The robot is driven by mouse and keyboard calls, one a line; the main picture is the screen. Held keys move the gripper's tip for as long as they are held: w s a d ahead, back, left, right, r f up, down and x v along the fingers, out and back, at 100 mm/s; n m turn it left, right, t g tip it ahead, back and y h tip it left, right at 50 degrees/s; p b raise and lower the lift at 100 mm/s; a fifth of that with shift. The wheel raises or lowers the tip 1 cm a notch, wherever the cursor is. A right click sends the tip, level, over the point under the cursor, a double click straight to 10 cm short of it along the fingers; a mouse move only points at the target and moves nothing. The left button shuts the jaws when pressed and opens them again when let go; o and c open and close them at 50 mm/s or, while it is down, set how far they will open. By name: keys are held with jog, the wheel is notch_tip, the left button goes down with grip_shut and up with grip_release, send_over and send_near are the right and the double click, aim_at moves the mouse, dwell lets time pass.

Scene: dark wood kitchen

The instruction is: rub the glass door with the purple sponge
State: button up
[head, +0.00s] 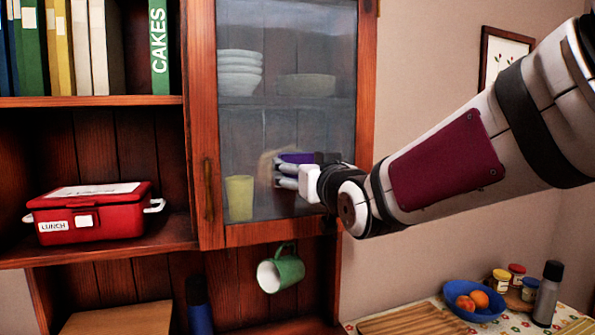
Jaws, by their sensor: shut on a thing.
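The glass door (300,130) is a wood-framed cabinet door in the upper middle of the head view. Stacked bowls, a plate and a yellow cup show through its pane. My gripper (285,172) is at the lower middle of the pane, reaching in from the right. It is shut on the purple sponge (296,157), of which only a strip shows above the fingers. The sponge looks to be at the glass, but I cannot tell for sure whether it touches. A brownish smudge shows on the pane around the fingertips.
Left of the door are shelves with books (80,50) and a red lunch box (93,212). A green mug (280,270) hangs below the door. A counter at lower right holds a blue fruit bowl (474,312), jars and a grey bottle (547,295).

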aim_at(259, 160)
jog(key=shift+s+a+p, duration=0.4)
jog(key=shift+a+p, duration=0.1)
jog(key=shift+a, duration=0.85)
jog(key=shift+s+a+p, duration=0.35)
jog(key=shift+a+p, duration=0.15)
jog(key=shift+a, duration=0.8)
jog(key=shift+s+a+p, duration=0.4)
jog(key=shift+a+p, duration=0.1)
jog(key=shift+a, duration=0.85)
jog(key=shift+w+d+r+p, duration=0.1)
jog(key=shift+r+p, duration=0.3)
jog(key=shift+r, duration=0.45)
jog(key=shift+w+d+f+b, duration=0.1)
jog(key=shift+w+d+b, duration=0.15)
jog(key=shift+d+b, duration=0.55)
jog(key=shift+w+d+f+b, duration=0.1)
jog(key=shift+w+d+b, duration=0.2)
jog(key=shift+d+b, duration=0.55)
jog(key=shift+w+d+f+b, duration=0.1)
jog(key=shift+w+d+b, duration=0.15)
jog(key=shift+d+b, duration=0.55)
jog(key=shift+w+d+r+b, duration=0.1)
jog(key=shift+w+d+b, duration=0.1)
jog(key=shift+d+b, duration=0.6)
jog(key=shift+w+d+f+b, duration=0.1)
jog(key=shift+w+d+b, duration=0.15)
jog(key=shift+d+b, duration=0.5)
jog(key=shift+w+d+r+b, duration=0.15)
jog(key=shift+d+b, duration=0.35)
jog(key=shift+d, duration=0.6)
